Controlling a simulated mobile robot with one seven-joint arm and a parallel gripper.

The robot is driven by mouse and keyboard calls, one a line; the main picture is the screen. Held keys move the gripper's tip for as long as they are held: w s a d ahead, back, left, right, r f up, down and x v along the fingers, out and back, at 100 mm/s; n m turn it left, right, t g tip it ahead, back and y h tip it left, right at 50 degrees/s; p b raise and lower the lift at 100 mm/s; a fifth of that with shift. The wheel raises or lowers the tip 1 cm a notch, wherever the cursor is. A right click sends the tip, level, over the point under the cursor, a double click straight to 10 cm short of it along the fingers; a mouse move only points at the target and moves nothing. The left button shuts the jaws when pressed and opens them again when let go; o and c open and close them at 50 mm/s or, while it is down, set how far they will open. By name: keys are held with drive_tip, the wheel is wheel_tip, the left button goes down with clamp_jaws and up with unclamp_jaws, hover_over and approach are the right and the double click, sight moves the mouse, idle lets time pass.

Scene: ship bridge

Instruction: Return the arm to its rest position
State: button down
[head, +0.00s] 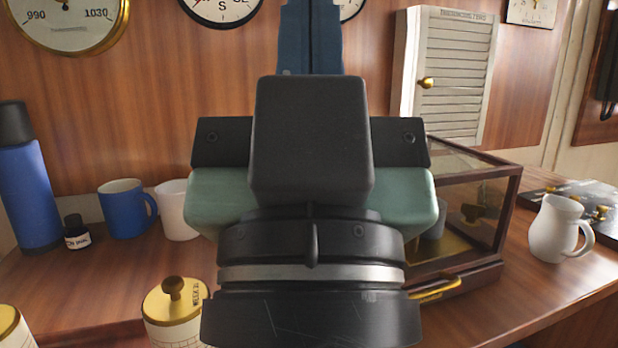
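My gripper (311,38) fills the middle of the head view, seen from behind. Its black wrist ring is at the bottom, its green and black body above that, and its dark blue fingers point up. The fingers stand side by side with no visible gap, so the gripper looks shut. No held thing shows, though the finger ends run to the top edge of the picture. The rest of my arm is not in view.
Behind my gripper is a wooden desk (80,290). A blue bottle (30,190), blue mug (125,208), white cup (176,212) and lidded canister (172,312) stand left. A glass case (470,215) and white jug (558,230) stand right. A louvred cabinet (455,75) hangs behind.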

wheel_tip(320, 180, up, 32)
drive_tip(key=p, duration=3)
